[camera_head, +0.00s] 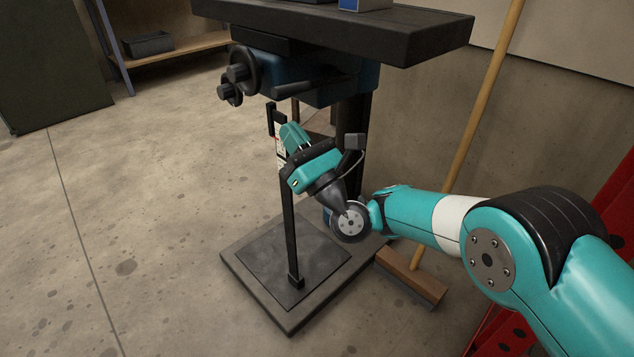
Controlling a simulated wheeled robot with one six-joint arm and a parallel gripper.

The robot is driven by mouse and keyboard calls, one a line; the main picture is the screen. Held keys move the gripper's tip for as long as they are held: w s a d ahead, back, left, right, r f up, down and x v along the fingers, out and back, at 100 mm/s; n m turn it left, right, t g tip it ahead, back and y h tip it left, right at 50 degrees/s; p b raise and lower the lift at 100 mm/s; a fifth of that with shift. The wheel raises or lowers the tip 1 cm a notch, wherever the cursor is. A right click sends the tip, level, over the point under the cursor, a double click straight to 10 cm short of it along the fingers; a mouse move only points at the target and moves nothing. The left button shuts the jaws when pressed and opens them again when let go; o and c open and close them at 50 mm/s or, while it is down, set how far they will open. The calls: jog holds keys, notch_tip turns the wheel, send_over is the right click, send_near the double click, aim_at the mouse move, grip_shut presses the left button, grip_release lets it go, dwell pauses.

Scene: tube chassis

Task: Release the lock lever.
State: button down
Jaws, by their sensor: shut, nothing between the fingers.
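A machine with a dark tabletop (400,35) and a blue housing (330,92) stands on a square base plate (262,291). A dark lever-like bar (312,86) runs along the front of the housing. A thin black upright bar (291,235) rises from the plate, with a dark piece (271,119) near its top end. I cannot tell for sure which of these is the lock lever. My gripper (291,137), teal and black, is shut and empty below the housing, by the upper part of the upright bar. It hides part of that area, and contact is unclear.
Two dark handwheels (238,78) stick out at the housing's left. A broom (467,140) leans at the right, its head (411,277) beside the base plate. Red metalwork (615,200) stands at the right edge. The floor (150,220) at the left is clear.

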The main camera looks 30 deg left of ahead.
jog(key=b+v, duration=0.9)
jog(key=b, duration=1.1)
jog(key=shift+s+d+f+b, duration=0.2)
jog(key=shift+s+d+b, duration=0.05)
jog(key=shift+b, duration=0.05)
